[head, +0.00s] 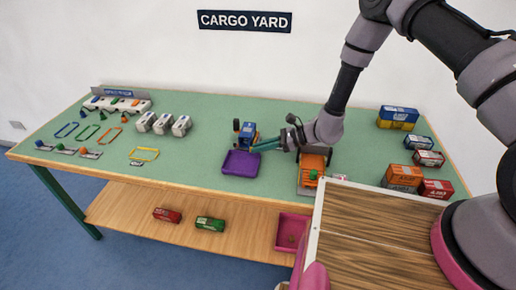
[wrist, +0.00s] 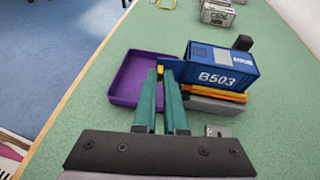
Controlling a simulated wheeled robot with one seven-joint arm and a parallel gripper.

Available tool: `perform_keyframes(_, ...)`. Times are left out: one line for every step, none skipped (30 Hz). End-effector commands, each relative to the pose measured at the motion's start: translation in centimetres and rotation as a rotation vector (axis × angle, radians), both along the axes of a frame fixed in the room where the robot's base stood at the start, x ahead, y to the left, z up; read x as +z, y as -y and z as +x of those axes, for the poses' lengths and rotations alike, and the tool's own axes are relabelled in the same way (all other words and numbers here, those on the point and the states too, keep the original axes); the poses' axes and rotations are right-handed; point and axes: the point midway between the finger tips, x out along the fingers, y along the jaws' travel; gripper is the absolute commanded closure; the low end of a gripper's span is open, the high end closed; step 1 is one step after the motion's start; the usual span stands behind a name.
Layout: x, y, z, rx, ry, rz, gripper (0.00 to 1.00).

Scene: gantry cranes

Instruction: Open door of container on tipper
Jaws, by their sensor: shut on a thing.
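A blue container (wrist: 222,68) marked B503 sits on an orange and grey vehicle bed (wrist: 215,95), the tipper. It also shows in the head view (head: 246,131). My gripper (wrist: 160,72) has its long green fingers nearly together at the container's left end. A small yellow piece (wrist: 160,69), which looks like a door handle, shows between the fingertips. A blue edge beside the fingertips may be the door; how far it stands open cannot be told. In the head view my gripper (head: 255,147) reaches in from the right, low over the table.
A purple tray (head: 238,164) lies right by the container's end, partly under my fingers. An orange vehicle (head: 314,160) stands to the right. White containers (head: 163,124) and coloured frames (head: 88,132) are at left. Stacked containers (head: 402,176) are at right.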

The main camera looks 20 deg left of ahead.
Motion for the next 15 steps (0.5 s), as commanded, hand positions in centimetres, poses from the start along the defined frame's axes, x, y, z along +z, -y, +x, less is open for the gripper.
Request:
perform_keyframes(0.04, 0.04, 0.38, 0.035, 0.003, 0.003, 1.00)
perform_keyframes(0.04, 0.09, 0.52, 0.056, 0.005, 0.002, 1.00)
perform_keyframes(0.04, 0.15, 0.60, 0.084, 0.004, 0.002, 1.00)
perform_keyframes(0.06, 0.16, 0.69, 0.104, 0.005, 0.002, 1.00)
perform_keyframes(0.05, 0.20, 0.73, 0.121, 0.004, 0.002, 1.00)
perform_keyframes(0.07, 0.22, 0.82, 0.141, 0.004, 0.002, 1.00)
perform_keyframes(0.06, 0.25, 0.86, 0.154, 0.003, 0.002, 1.00)
perform_keyframes(0.05, 0.29, 0.87, 0.166, 0.004, 0.001, 1.00)
perform_keyframes(0.04, 0.33, 0.94, 0.176, 0.003, 0.000, 1.00)
perform_keyframes(0.04, 0.35, 0.96, 0.183, 0.003, -0.001, 1.00)
perform_keyframes(0.03, 0.37, 0.99, 0.187, 0.003, -0.001, 1.00)
perform_keyframes(0.02, 0.40, 0.97, 0.193, 0.004, -0.002, 1.00)
perform_keyframes(0.01, 0.42, 0.97, 0.194, 0.003, -0.002, 1.00)
perform_keyframes(0.00, 0.43, 0.96, 0.194, 0.003, -0.002, 1.00)
perform_keyframes(0.00, 0.43, 0.95, 0.194, 0.003, -0.002, 1.00)
